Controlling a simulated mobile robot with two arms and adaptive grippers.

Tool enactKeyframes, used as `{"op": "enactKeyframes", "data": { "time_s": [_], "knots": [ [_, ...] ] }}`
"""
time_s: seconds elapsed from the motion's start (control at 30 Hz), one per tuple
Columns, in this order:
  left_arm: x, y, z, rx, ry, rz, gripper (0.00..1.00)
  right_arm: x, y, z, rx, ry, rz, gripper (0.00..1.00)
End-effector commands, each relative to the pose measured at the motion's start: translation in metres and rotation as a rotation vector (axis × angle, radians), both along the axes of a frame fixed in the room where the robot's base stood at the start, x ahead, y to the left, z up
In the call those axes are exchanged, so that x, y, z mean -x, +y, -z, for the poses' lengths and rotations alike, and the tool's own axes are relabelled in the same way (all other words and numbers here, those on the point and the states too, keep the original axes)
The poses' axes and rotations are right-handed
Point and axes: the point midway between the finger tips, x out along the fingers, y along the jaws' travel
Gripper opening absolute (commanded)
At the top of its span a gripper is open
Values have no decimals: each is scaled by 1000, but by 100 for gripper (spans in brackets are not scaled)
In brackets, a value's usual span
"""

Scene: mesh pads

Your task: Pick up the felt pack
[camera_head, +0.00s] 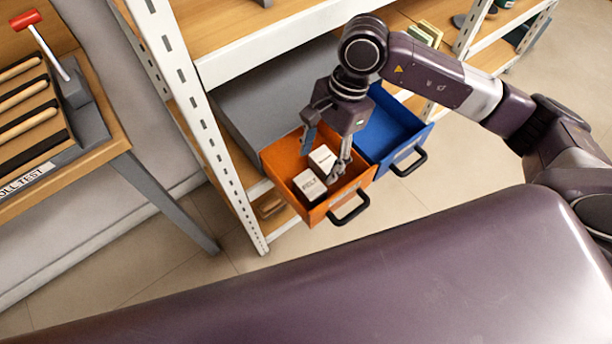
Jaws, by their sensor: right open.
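Two white packs lie in the open orange drawer (284,160). The nearer white pack (309,184) has dark lettering that looks like "FELT", so I take it for the felt pack. The other white pack (322,158) lies just behind it, and its lettering is too small to read. My right gripper (325,153) reaches down into the drawer with its fingers apart. One finger is near the drawer's left side, the other beside the packs on the right. The gripper appears to be over the farther pack; I cannot tell whether it touches it. My left gripper is out of view.
A blue drawer (392,135) stands open to the right of the orange one. White shelf posts (190,100) rise at the left. Floor in front of the drawers is clear.

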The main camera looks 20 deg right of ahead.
Motion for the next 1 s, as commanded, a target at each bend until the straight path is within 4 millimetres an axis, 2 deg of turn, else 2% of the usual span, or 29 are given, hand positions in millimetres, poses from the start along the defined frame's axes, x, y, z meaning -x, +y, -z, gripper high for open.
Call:
{"op": "enactKeyframes", "data": {
  "time_s": [0.43,0.57,0.77,1.0],
  "knots": [
    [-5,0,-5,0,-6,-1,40,7,20,57,0,3,-1,55],
    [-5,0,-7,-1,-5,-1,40,8,22,64,-2,1,-1,55],
    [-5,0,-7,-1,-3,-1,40,7,22,64,-1,0,0,55],
    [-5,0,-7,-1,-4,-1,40,7,21,64,-1,0,0,30]
  ]
}}
